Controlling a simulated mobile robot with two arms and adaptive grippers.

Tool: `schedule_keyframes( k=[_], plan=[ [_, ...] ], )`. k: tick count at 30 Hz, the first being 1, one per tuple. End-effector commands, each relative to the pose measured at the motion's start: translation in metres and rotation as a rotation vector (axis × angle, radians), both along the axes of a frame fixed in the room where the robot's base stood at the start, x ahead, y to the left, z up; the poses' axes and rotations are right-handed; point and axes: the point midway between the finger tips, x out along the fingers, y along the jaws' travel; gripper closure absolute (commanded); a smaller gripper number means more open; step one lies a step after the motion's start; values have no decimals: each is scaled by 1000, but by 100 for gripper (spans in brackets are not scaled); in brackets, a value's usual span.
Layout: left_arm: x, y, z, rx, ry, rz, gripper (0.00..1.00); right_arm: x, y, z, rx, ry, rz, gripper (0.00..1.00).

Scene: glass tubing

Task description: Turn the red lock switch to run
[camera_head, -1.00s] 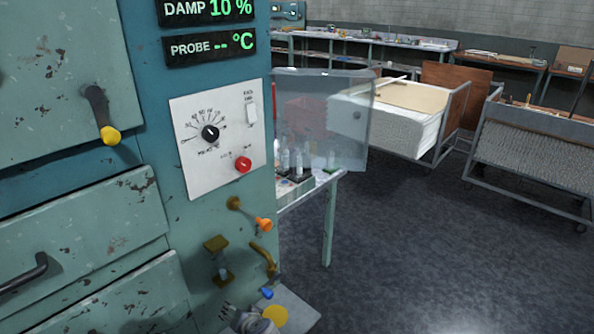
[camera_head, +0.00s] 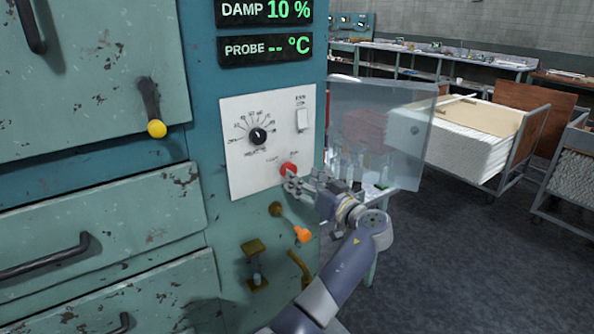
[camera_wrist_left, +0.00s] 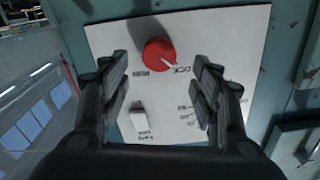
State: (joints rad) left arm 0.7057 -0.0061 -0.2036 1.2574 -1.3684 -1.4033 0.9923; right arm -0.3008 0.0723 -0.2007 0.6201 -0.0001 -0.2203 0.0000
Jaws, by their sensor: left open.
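The red lock switch (camera_head: 288,170) is a round knob at the lower right of the white control panel (camera_head: 238,181). My left gripper (camera_head: 294,184) is in front of the panel, right at the knob. In the wrist view its open fingers (camera_wrist_left: 162,66) stand either side of the knob, with gaps showing; I see no contact. My right gripper is not in view.
A black dial (camera_head: 258,136) and a white rocker switch (camera_head: 302,119) share the panel. An orange-tipped lever (camera_head: 303,234) sticks out below. A clear guard (camera_head: 390,130) stands to the right. Carts and open floor (camera_head: 450,260) lie beyond.

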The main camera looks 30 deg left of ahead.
Motion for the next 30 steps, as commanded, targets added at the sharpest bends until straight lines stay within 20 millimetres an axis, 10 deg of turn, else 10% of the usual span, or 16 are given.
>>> schedule_keyframes(
  k=[20,26,30],
  plan=[
    [19,45,-1,-1,2,-2,42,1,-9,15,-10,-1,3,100],
    [19,44,-1,-1,2,-3,87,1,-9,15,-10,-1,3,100],
    [19,44,-1,-1,2,-3,87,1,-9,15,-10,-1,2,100]
  ],
)
